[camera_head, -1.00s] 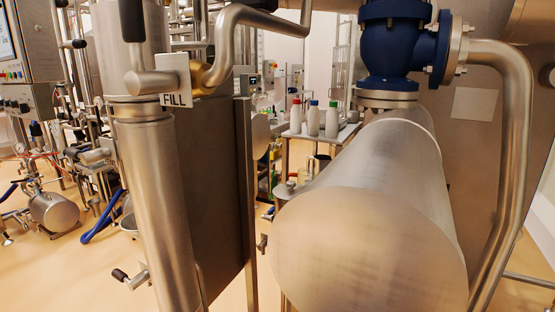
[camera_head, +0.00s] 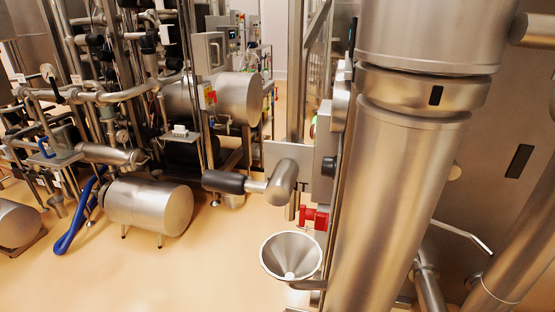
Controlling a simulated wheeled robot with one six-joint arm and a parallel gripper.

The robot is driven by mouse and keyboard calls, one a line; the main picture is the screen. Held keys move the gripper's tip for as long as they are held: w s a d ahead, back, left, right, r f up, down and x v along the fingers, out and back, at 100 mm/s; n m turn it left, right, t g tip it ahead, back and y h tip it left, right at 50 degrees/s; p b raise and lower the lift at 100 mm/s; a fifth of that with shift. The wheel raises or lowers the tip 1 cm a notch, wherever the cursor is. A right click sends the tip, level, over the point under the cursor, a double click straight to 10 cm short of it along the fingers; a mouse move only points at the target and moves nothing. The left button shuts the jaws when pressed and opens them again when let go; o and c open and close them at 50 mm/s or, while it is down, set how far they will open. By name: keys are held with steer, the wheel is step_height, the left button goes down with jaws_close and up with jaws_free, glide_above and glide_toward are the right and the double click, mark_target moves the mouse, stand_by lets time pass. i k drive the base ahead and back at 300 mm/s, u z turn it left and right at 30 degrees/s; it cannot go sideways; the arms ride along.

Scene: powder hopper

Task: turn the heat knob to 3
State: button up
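I cannot make out a knob marked for heat or a figure 3 in the head view. A grey box (camera_head: 326,150) on the left side of the big steel column bears a small dark round part (camera_head: 329,167), too small to identify. My gripper is not in view.
A steel funnel (camera_head: 291,256) stands low beside the steel column (camera_head: 395,200). A horizontal steel tank (camera_head: 150,208) and dense piping fill the left.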

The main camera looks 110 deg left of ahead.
mark_target(328, 163)
steer(key=k, duration=0.25)
steer(key=u, duration=2.55)
steer(key=k, duration=0.5)
steer(key=u, duration=0.7)
steer(key=i, duration=0.75)
steer(key=z, duration=0.25)
